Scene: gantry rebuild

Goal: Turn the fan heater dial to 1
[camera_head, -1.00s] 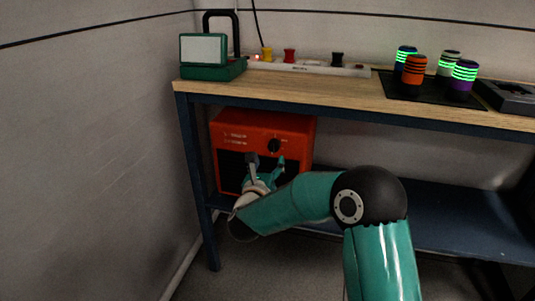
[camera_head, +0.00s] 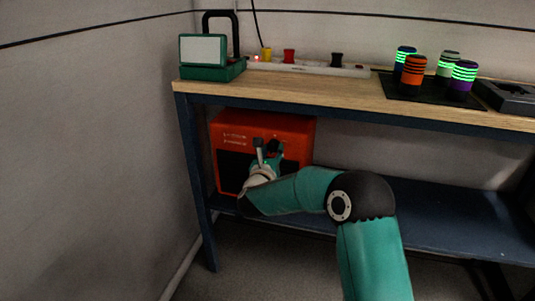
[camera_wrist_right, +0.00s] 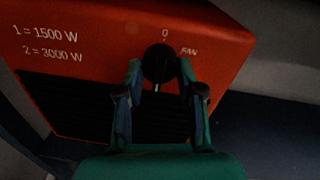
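The orange-red fan heater (camera_head: 225,130) stands on the lower shelf under the bench, at the left in the head view. Its round black dial (camera_wrist_right: 160,62) shows in the right wrist view, with "0" above it and "FAN" to its right. A small pale mark shows at the dial's lower edge. My right gripper (camera_wrist_right: 160,65) is open, one fingertip on each side of the dial; I cannot tell whether they touch it. In the head view the right gripper (camera_head: 268,148) partly covers the dial (camera_head: 274,146). My left gripper is not in view.
The wooden bench top (camera_head: 300,91) overhangs the heater, and a blue leg (camera_head: 199,180) stands close to its left. The lower shelf (camera_head: 450,215) is clear to the right. A power strip (camera_head: 310,68), a green device (camera_head: 212,72) and several striped cylinders (camera_head: 414,70) stand above.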

